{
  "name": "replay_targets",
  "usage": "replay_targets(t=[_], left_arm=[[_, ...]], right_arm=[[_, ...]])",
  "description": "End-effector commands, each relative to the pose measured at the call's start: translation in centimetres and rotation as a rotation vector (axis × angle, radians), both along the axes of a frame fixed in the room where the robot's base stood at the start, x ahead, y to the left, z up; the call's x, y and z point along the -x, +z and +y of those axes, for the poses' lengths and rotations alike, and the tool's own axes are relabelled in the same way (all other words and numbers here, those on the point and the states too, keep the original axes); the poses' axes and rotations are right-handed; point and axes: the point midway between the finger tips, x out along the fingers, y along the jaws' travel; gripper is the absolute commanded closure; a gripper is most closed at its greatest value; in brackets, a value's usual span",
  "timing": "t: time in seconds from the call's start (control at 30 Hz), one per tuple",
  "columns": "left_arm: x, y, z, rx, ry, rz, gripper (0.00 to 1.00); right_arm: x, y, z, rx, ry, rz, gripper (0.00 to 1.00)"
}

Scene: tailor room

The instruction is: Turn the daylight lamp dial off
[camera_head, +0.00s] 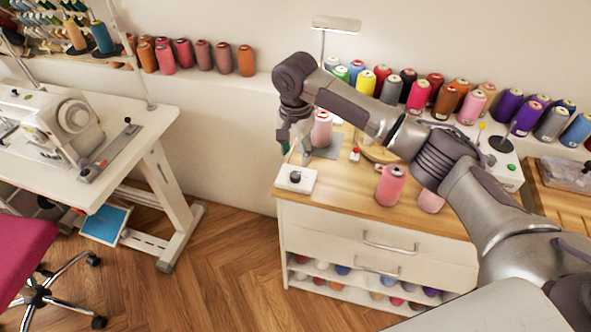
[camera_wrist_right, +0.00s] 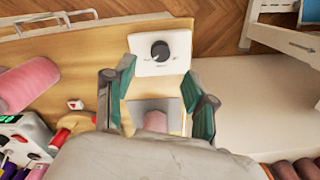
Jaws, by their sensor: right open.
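The daylight lamp's dial is a dark round knob (camera_head: 295,176) on a white control box (camera_head: 308,186) at the left front corner of the wooden cabinet top. In the right wrist view the knob (camera_wrist_right: 160,50) sits near the top middle, on its white plate (camera_wrist_right: 142,68). The lamp's flat head (camera_head: 336,24) stands on a thin pole behind. My right gripper (camera_head: 296,160) is above the cabinet, close to the control box. In the wrist view its two green-padded fingers (camera_wrist_right: 157,98) are spread apart, with the knob beyond the tips. My left gripper is out of view.
A pink thread spool (camera_head: 321,130) stands on a grey pad (camera_head: 325,150) close to the right gripper. Another pink spool (camera_head: 391,186) stands to the right. A sewing table (camera_head: 150,125) is at left, with open floor between it and the cabinet.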

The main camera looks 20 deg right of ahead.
Motion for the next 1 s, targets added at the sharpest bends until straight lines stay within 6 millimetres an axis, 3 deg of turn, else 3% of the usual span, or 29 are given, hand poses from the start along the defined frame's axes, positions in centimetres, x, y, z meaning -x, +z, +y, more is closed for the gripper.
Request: replay_targets(t=[0.1, 0.3, 0.5, 0.77, 1.0], left_arm=[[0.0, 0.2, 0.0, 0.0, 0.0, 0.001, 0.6], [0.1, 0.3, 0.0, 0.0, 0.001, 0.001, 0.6], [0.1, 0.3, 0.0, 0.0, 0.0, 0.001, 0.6], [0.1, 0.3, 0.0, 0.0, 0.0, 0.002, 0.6], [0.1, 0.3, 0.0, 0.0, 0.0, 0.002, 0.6]], right_arm=[[0.1, -2.6, 0.0, 0.001, 0.0, 0.003, 0.44], [0.1, -5.7, 0.0, 0.0, 0.001, 0.002, 0.44], [0.0, -7.0, 0.0, -0.001, 0.002, -0.002, 0.44], [0.0, -7.2, 0.0, -0.001, 0.002, -0.001, 0.44], [0.0, -7.2, 0.0, -0.001, 0.002, -0.001, 0.81]])
